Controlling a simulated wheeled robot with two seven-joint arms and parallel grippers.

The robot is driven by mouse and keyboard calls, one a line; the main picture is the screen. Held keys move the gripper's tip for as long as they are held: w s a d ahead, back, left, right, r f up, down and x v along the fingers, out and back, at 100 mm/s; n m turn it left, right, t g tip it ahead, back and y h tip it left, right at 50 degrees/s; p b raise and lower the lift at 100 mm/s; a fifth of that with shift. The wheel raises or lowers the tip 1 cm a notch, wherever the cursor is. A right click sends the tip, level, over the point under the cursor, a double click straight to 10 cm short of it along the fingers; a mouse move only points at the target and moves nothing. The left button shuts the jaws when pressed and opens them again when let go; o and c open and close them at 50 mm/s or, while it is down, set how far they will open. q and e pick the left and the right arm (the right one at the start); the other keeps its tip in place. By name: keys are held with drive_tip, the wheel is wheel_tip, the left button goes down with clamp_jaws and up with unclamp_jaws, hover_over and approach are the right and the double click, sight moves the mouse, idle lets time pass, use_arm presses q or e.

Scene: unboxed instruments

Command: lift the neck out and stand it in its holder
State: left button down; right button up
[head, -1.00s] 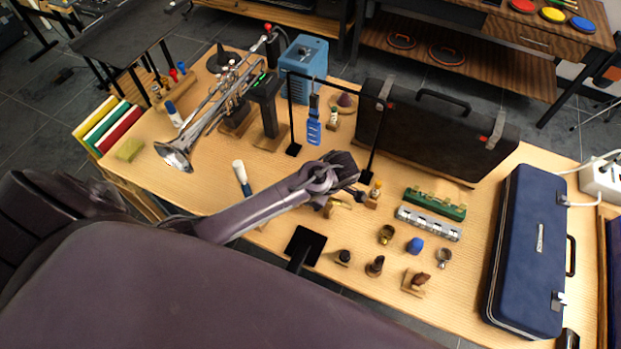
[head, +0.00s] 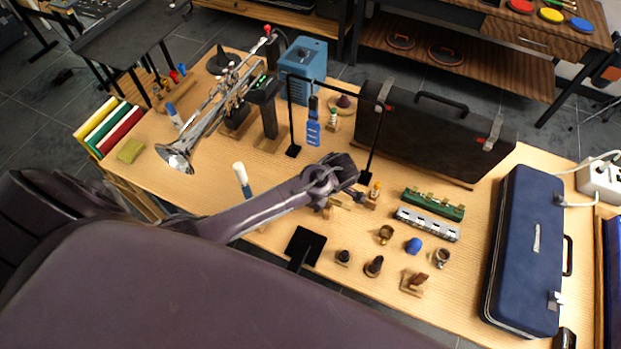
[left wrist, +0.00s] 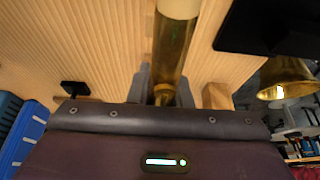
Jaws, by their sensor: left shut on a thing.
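The neck (left wrist: 172,50) shows in the left wrist view as a brass tube with a pale cork-like end at the top of the picture. My left gripper (left wrist: 164,90) is shut on it, with a grey finger on either side of the tube. In the head view my left gripper (head: 358,196) is low over the middle of the table, partly hidden by its own wrist. A brass piece (head: 343,203) shows just below the wrist, probably part of the neck. I cannot tell which item is the holder. My right gripper is in neither view now.
A black frame (head: 371,150) stands close behind the gripper, with a dark upright case (head: 440,135) beyond. A green rack (head: 434,203), a silver strip (head: 428,223) and small mouthpiece parts lie to the right. A blue case (head: 527,250) is at the far right. A silver trumpet (head: 205,115) is at the left.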

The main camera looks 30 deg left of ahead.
use_arm(q)
drive_tip(key=shift+f, duration=0.2)
idle(0.3)
drive_tip(key=shift+f, duration=0.5)
idle(0.5)
idle(0.6)
drive_tip(key=shift+f, duration=0.55)
idle(0.5)
idle(0.4)
drive_tip(key=c, duration=1.3)
unclamp_jaws()
drive_tip(key=shift+o, duration=0.2)
drive_tip(key=shift+r, duration=0.1)
drive_tip(key=b+v, duration=0.1)
drive_tip(key=v, duration=0.6)
drive_tip(key=shift+d+r+b, duration=0.15)
drive_tip(key=shift+r+b, duration=0.15)
